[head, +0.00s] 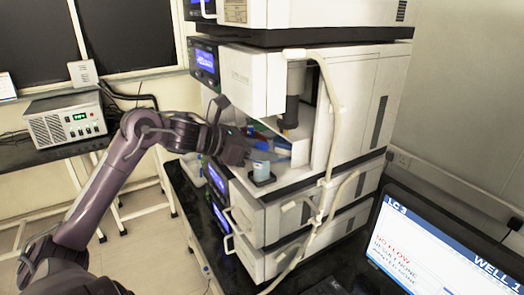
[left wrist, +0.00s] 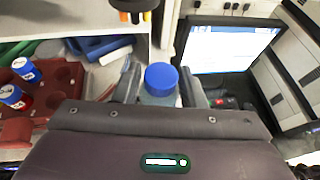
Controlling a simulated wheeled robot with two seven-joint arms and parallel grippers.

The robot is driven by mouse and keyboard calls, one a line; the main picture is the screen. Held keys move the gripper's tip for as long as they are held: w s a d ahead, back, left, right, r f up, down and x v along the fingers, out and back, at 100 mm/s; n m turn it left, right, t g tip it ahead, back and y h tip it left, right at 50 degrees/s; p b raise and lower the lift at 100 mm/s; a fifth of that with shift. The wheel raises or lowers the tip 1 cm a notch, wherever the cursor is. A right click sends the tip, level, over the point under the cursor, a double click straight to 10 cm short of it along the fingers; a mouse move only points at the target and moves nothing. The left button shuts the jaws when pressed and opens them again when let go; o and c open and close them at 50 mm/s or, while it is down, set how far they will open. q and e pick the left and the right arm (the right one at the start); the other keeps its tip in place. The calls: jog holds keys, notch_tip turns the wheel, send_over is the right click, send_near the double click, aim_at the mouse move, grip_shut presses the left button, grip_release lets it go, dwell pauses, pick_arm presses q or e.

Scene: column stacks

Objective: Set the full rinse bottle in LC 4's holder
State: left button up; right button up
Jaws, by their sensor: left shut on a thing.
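My left gripper (head: 250,158) reaches in from the left to the front of the white instrument stack. It is shut on a bottle with a blue cap (left wrist: 162,79); the fingers are on either side of it in the left wrist view (left wrist: 160,92). In the head view the pale bottle (head: 261,169) stands upright at a small dark holder (head: 263,181) on the front ledge. I cannot tell whether it is fully seated. The bottle's lower part is hidden in the left wrist view. No label reading LC 4 is legible. My right gripper is not in view.
The white instrument stack (head: 345,110) has tubing and handles along its front. A monitor (head: 430,240) reading LC 3 stands at lower right. A red rack (left wrist: 62,80) with blue-capped vials is at left in the wrist view. A grey box (head: 65,125) sits on the left bench.

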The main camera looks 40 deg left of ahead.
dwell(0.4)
pick_arm(q)
jog(key=o, duration=0.9)
jog(key=shift+c, duration=0.2)
jog(key=shift+s+a, duration=0.15)
jog(key=shift+s, duration=0.1)
jog(key=b+v, duration=0.3)
jog(key=v, duration=0.4)
jog(key=shift+s, duration=0.1)
